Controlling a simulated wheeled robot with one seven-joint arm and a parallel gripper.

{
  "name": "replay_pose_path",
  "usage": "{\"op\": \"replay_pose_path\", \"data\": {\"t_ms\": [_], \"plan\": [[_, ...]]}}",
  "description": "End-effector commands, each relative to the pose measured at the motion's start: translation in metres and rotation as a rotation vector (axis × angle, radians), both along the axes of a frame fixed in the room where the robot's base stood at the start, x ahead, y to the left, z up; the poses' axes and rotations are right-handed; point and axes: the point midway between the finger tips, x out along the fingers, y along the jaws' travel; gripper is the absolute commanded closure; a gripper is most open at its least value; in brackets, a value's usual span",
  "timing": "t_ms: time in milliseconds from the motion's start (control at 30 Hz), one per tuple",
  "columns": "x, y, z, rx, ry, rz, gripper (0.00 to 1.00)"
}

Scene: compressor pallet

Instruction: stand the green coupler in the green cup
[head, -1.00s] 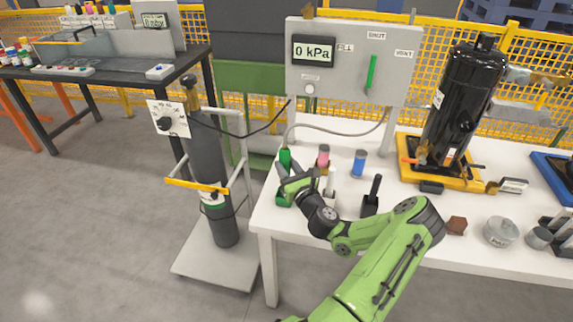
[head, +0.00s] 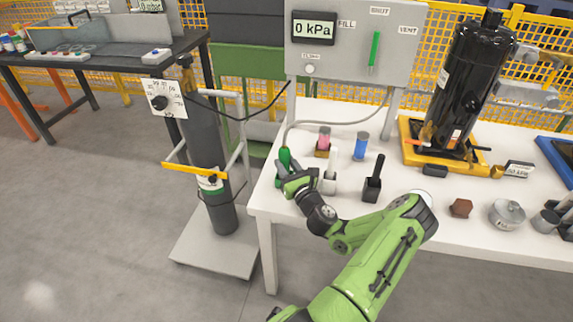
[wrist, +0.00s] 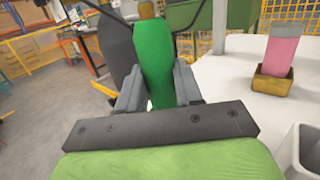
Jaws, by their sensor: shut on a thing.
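The green coupler (head: 284,157) is upright in my gripper (head: 290,178), with a grey hose running from its top. In the wrist view the coupler (wrist: 154,62) stands between the two grey fingers of my gripper (wrist: 158,92), which are shut on it. The green cup (head: 279,182) is at the table's left front corner, directly below or around the coupler's lower end. My gripper hides most of the cup. I cannot tell whether the coupler's lower end is inside the cup.
A white holder (head: 330,182) stands close right of my gripper, with a black holder (head: 372,188) beyond it. A pink vial (head: 324,138) and a blue vial (head: 361,146) stand behind. The gauge panel (head: 355,45) rises at the back. A gas cylinder (head: 212,150) stands left.

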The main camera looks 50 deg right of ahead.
Motion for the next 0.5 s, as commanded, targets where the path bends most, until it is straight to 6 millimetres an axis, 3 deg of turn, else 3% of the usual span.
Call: {"op": "replay_pose_path", "data": {"t_ms": [500], "plan": [[0.0001,-0.0002,-0.005,0.0,-0.001,0.0,1.0]]}}
